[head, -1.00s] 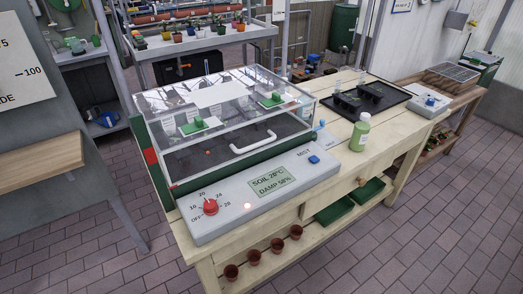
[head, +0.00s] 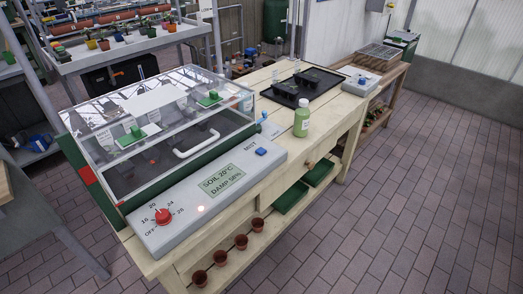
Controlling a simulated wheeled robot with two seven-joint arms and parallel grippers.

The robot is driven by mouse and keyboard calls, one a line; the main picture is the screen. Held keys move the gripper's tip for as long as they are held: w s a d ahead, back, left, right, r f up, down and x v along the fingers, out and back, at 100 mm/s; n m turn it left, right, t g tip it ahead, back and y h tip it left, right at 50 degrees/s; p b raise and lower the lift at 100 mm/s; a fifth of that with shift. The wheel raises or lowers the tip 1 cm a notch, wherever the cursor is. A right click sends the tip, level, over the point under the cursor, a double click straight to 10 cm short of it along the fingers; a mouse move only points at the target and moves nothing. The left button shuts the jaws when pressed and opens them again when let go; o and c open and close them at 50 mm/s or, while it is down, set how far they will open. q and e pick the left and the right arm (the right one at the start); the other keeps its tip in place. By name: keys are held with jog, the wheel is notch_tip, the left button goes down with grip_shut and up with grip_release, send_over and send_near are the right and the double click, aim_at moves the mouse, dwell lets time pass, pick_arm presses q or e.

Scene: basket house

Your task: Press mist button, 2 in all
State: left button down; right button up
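The blue mist button (head: 261,151) sits on the right end of the sloped grey control panel (head: 190,207), beside the word MIST. The panel runs along the front of a clear-lidded propagator box (head: 160,130) with a white handle. The panel's display (head: 222,180) reads SOIL 20°C, DAMP 58%. A red dial (head: 163,215) is at the panel's left end. Another blue button (head: 362,81) is on a small grey box farther right on the bench. Neither of my grippers shows in the head view.
A green bottle (head: 301,122) stands on the wooden bench right of the mist button. A black tray (head: 318,82) with dark pots lies behind it. Terracotta pots (head: 241,241) and green trays (head: 290,195) sit on the lower shelf. The paved floor (head: 440,190) at right is clear.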

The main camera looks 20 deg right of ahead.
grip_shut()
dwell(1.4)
